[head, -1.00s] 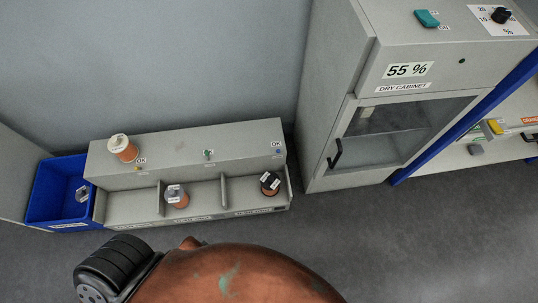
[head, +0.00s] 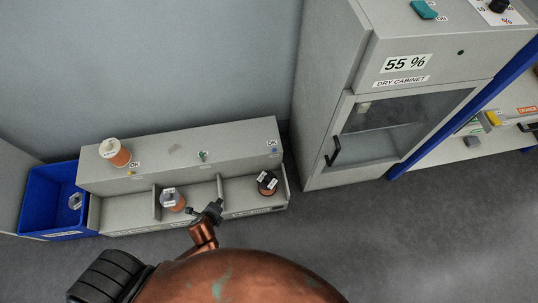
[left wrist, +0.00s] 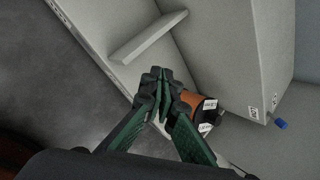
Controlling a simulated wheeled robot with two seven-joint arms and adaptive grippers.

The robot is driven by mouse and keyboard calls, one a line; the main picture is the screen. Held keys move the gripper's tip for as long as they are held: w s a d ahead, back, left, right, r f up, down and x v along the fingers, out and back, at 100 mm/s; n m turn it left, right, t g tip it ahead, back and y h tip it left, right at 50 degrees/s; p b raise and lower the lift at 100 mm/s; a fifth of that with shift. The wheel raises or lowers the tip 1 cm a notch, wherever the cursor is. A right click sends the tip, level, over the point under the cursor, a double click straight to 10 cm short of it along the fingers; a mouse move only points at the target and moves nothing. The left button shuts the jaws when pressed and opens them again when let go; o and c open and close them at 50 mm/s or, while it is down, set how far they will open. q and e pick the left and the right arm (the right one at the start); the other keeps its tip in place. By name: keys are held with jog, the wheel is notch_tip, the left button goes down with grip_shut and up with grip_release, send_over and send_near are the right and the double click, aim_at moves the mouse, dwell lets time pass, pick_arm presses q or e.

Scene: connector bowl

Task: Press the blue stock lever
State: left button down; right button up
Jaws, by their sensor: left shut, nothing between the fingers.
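The blue stock lever (head: 275,150) is a small blue knob at the right end of the grey bin unit, below an OK label. My left gripper (head: 215,208) is at the front edge of the bin unit, near the middle divider, left of and lower in the picture than the lever. In the wrist view its green fingers (left wrist: 160,78) are closed together and empty, apart from the lever. My right gripper is not in view.
The grey bin unit (head: 240,137) also has a green lever (head: 202,156) and a yellow one (head: 131,173). A copper-coloured spool with black top (head: 267,183) lies in the right compartment. A blue bin (head: 35,205) is left; the dry cabinet (head: 330,110) stands right.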

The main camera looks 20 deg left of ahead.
aim_at(274, 150)
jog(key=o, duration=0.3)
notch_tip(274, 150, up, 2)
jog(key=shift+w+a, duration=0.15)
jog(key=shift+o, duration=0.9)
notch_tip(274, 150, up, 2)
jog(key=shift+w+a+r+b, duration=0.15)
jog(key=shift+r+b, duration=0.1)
jog(key=shift+b, duration=0.3)
pick_arm(q)
jog(key=w+d+r+m+t+h, duration=0.2)
jog(key=w+d+r+m, duration=0.2)
jog(key=w+m, duration=0.3)
jog(key=w+d+r+m+t+h, duration=0.2)
jog(key=w+d+r+m, duration=0.3)
jog(key=m, duration=1)
jog(key=w+r+t, duration=0.1)
jog(key=w, duration=0.1)
jog(key=shift+w, duration=0.35)
